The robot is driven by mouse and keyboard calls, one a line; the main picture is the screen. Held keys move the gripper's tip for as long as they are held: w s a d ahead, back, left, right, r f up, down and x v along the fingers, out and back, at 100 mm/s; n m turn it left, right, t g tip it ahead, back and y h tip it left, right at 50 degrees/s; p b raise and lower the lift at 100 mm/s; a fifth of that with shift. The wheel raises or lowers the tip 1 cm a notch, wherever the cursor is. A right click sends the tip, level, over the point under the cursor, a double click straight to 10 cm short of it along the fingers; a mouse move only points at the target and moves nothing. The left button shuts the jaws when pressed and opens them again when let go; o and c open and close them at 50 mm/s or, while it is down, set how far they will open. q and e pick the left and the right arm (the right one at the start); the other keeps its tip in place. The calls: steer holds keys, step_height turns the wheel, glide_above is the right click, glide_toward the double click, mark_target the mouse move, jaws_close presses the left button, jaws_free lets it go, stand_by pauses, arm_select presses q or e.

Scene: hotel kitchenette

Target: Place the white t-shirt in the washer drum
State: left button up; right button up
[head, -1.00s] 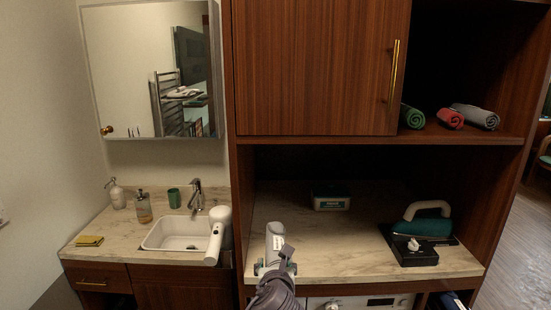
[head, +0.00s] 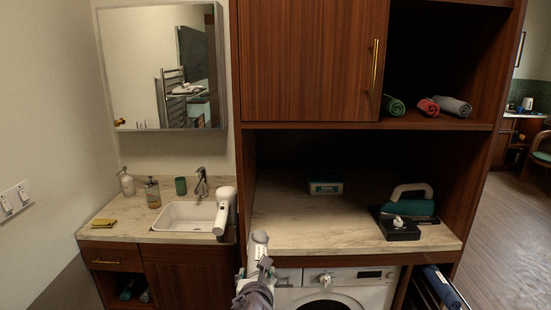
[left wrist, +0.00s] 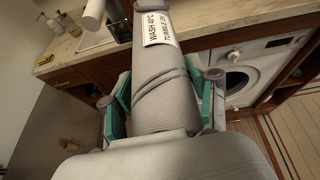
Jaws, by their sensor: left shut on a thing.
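A pale grey-white rolled garment (left wrist: 165,85) with a printed wash label fills the middle of the left wrist view. My left gripper (left wrist: 160,108) is shut around it, with green pads on both sides. In the head view the garment's far end (head: 260,241) rises in front of the counter edge, above my left gripper (head: 255,275). The white washer (head: 370,287) is under the counter, just right of the gripper. Its round dark front (left wrist: 237,82) shows in the left wrist view, and I cannot tell whether the door is open. My right gripper is not in view.
The counter (head: 310,228) above the washer holds an iron (head: 412,202) on a black base and a small box (head: 325,187). A sink (head: 187,215) and a white hair-dryer-like object (head: 226,210) are at left. Rolled towels (head: 428,107) lie on the shelf. Floor at right is clear.

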arm_select(q)
steer(key=s+a+f+b, duration=0.1)
steer(key=s+a, duration=1.3)
steer(key=s, duration=0.3)
steer(key=shift+a+f+m+b, duration=0.15)
steer(key=shift+a+m+b, duration=0.15)
steer(key=shift+a, duration=0.1)
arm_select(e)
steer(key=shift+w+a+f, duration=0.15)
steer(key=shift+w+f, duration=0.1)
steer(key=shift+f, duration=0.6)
